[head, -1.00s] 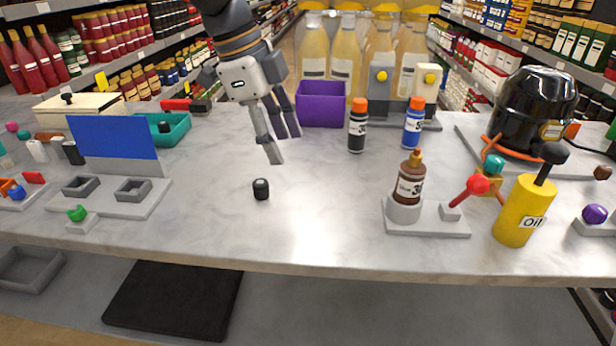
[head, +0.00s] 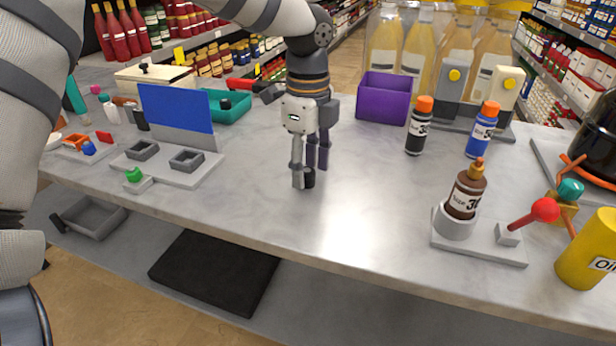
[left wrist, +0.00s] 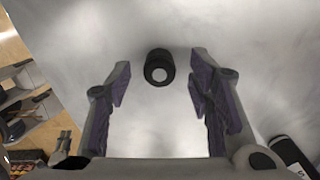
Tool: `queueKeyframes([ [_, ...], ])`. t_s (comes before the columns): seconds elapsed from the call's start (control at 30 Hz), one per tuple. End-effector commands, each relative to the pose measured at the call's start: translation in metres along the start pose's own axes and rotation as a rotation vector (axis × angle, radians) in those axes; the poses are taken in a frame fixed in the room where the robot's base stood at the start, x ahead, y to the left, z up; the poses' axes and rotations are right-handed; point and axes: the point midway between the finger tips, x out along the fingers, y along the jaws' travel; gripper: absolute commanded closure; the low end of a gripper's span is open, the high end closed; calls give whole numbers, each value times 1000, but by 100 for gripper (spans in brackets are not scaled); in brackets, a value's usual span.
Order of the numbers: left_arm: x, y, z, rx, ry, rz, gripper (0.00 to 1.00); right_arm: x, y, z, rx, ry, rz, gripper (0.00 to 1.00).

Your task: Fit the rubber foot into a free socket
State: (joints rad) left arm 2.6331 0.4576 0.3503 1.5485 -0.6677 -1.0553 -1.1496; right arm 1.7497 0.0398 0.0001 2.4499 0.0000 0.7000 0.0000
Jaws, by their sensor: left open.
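The rubber foot appears to be the small black cylinder (head: 309,179) standing on the bare table top. In the left wrist view the black cylinder (left wrist: 158,67) shows a pale round top, centred between the fingertips with a gap on either side. My left gripper (head: 311,176) is open and points down over it; the near finger partly hides it in the head view. In the left wrist view the gripper (left wrist: 160,76) holds nothing. Two grey square-rimmed sockets (head: 142,150) (head: 187,160) sit on a grey plate and look empty. My right gripper is not in view.
A blue panel (head: 177,112) stands behind the sockets, and a green knob (head: 133,174) is in front. A teal tray (head: 232,107) and purple bin (head: 384,98) stand farther back. Bottles, including a brown one (head: 466,192), stand to the right. Table around the cylinder is clear.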

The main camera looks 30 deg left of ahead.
Motion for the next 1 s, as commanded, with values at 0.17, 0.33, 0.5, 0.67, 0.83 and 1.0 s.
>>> queueKeyframes([
  [0.17,-1,0,0,0,0,-3,52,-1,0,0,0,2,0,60],
  [0.33,-1,0,0,0,0,-2,91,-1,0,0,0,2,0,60],
  [0.5,-1,0,0,0,0,-2,100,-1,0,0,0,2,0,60],
  [0.67,-2,0,0,0,0,-2,100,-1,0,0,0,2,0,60],
  [0.83,-16,-1,0,0,0,-5,100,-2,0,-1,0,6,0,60],
  [1.0,-60,17,-1,2,2,-16,100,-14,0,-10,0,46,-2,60],
])
